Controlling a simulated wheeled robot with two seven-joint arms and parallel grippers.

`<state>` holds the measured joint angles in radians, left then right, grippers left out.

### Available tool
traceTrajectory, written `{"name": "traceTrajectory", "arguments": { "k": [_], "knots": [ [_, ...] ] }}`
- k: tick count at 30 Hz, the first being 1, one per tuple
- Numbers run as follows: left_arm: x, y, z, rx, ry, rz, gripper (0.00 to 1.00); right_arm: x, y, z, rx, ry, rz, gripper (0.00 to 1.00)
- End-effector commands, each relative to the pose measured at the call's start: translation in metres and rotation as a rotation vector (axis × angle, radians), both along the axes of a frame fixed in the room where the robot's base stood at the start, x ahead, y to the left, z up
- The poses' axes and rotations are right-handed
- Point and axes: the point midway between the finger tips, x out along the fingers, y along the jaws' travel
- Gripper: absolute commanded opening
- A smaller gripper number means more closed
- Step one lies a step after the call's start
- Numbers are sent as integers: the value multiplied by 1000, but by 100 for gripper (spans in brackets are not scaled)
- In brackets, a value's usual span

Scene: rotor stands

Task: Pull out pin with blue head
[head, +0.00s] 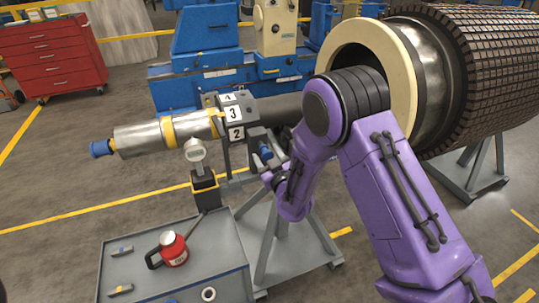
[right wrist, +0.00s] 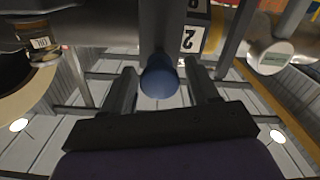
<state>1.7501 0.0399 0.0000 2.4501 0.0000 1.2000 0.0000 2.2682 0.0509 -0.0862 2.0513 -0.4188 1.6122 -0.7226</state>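The pin's blue head (head: 265,152) sticks out from the dark block (head: 236,124) with number labels, clamped around the rotor's shaft. In the right wrist view the rounded blue head (right wrist: 160,80) lies between the two dark fingers of my right gripper (right wrist: 163,88). The fingers stand apart, with a gap on each side of the head. In the head view my right gripper (head: 273,171) is at the pin, mostly hidden by its wrist. The pin's shank is not visible. My left gripper is not in view.
A dial gauge (head: 195,150) stands left of the block. A grey cart (head: 185,262) below carries a red oil can (head: 172,249) and small tools. A grey stand (head: 290,245) is under the shaft. The large rotor (head: 480,70) is at right; a red cabinet (head: 50,55) stands far left.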

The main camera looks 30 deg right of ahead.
Motion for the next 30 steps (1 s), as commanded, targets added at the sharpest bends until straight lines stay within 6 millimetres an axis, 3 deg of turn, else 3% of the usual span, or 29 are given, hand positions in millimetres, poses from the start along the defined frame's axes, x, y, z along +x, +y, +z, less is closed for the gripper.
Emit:
{"name": "traceTrajectory", "arguments": {
  "k": [11,22,30],
  "knots": [
    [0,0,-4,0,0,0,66,-6,1,-1,0,-1,0,67],
    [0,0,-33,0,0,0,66,-86,13,-2,-3,-1,1,67],
    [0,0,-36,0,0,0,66,-106,16,2,-1,-4,-2,67]
  ]
}}
